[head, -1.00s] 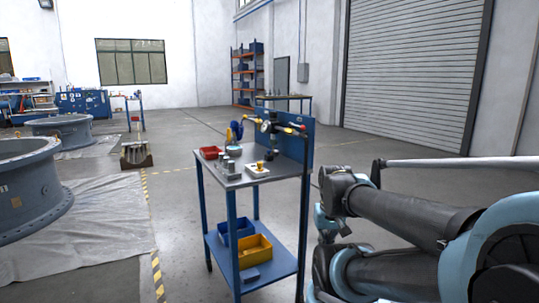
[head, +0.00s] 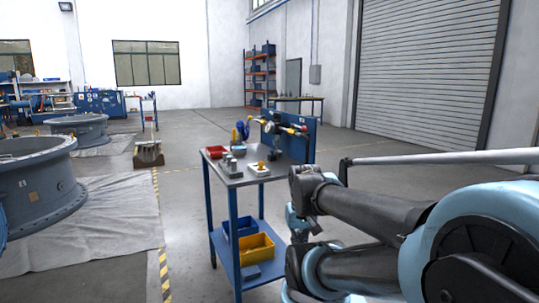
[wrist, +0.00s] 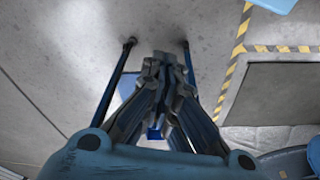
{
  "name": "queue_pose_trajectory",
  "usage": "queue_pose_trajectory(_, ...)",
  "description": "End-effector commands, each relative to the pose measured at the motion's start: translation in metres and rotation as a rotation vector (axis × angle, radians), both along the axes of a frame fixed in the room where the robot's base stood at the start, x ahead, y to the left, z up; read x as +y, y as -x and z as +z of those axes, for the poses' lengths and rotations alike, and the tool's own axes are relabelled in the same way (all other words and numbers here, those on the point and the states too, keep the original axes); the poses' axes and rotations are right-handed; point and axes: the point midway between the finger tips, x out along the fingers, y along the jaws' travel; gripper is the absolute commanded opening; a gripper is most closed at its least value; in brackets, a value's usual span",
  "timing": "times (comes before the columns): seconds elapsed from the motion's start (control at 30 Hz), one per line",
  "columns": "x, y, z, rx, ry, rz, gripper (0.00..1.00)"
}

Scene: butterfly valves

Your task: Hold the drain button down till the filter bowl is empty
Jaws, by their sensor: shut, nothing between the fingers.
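The blue cart (head: 231,211) stands ahead of me in the head view, with a blue back panel (head: 298,146) on its top. An air line assembly with a round gauge (head: 270,127) and red and yellow fittings is mounted on the panel. A dark part (head: 272,154) hangs below it, possibly the filter bowl; its contents and any drain button are too small to tell. My gripper (wrist: 165,62) is shut and empty in the wrist view, over the floor and the cart's legs. In the head view only my arm shows clearly, right of the cart.
A red tray (head: 215,152), a white block with a yellow knob (head: 259,169) and small grey parts stand on the cart top. Blue and yellow bins (head: 257,247) sit on its lower shelf. Large grey valve bodies (head: 40,190) lie at left.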

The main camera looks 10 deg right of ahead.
Motion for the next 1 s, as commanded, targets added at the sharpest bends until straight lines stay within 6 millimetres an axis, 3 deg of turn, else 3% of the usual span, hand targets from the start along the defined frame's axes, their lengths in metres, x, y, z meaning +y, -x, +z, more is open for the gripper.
queue_pose_trajectory(0.07,0.000,0.005,0.008,-0.015,0.000,-0.006,0.00)
queue_pose_trajectory(0.13,-0.001,-0.002,0.015,-0.026,-0.001,-0.021,0.00)
queue_pose_trajectory(0.27,-0.001,-0.034,0.042,-0.061,-0.008,-0.078,0.00)
queue_pose_trajectory(0.6,-0.006,-0.159,0.134,-0.209,-0.049,-0.297,0.00)
queue_pose_trajectory(1.0,-0.009,-0.323,0.219,-0.383,-0.145,-0.536,0.00)
